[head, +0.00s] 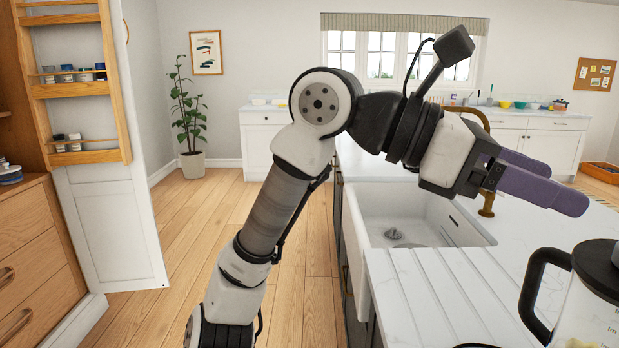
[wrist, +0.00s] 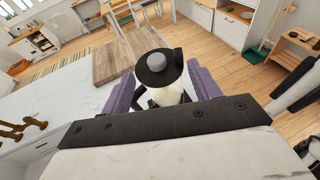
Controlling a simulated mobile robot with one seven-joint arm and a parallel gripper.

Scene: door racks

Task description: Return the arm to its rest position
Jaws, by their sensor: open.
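My arm stretches up from the bottom of the head view and bends over to the right. My gripper (head: 562,187) has purple fingers and hangs over the white counter, to the right of the sink. It also shows in the wrist view (wrist: 159,76), where the two fingers stand apart with nothing gripped between them. A blender with a black lid (wrist: 158,68) appears beyond and between the fingers in that view. In the head view the blender (head: 585,300) stands at the lower right, nearer than the gripper and apart from it.
A white sink (head: 400,212) is set in the counter (head: 520,260), with a brass tap (head: 488,200) partly hidden by my gripper. An open cabinet door (head: 110,215) with wooden racks (head: 78,92) of jars stands at the left. The wooden floor (head: 180,260) between is clear.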

